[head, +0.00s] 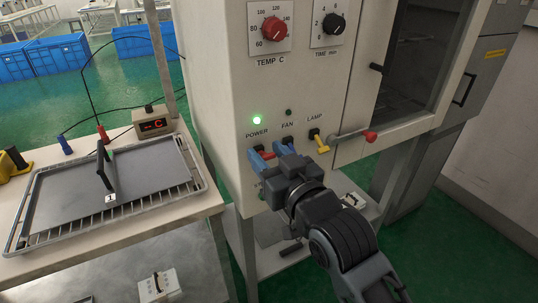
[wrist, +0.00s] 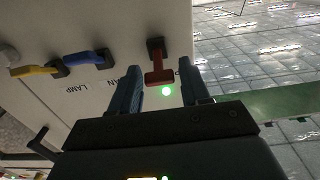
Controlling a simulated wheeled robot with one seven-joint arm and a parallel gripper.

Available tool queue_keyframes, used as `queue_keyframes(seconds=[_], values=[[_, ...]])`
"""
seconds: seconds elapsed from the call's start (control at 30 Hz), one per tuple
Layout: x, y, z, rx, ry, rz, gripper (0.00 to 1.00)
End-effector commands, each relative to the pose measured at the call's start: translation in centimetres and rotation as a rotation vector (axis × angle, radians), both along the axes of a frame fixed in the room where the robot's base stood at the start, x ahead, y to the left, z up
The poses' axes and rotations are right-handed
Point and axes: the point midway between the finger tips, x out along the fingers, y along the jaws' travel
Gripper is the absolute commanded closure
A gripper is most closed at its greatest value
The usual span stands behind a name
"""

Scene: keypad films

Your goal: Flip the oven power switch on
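The red power switch (wrist: 159,65) sits between the two blue fingers of my gripper (wrist: 160,88) in the wrist view. The fingers are apart, with gaps on both sides of the lever. In that view its red handle extends from a dark base towards the lit green lamp (wrist: 167,91). In the head view my gripper (head: 271,155) is at the panel below the POWER label, and it mostly hides the red switch (head: 268,155). The green lamp (head: 257,121) above that label is lit.
The blue fan switch (wrist: 85,57) and yellow lamp switch (head: 321,146) are beside it. The oven door's red-tipped handle (head: 370,136) is farther right. Two dials (head: 274,28) are above. A bench with a wire rack and tray (head: 70,200) stands left.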

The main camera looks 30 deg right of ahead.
Motion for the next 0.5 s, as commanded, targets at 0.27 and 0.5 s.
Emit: queue_keyframes(seconds=[0.27,0.5], values=[[-0.02,0.00,0.00,0.000,0.000,0.000,0.81],[-0.02,0.00,0.03,0.000,0.000,0.000,0.99]])
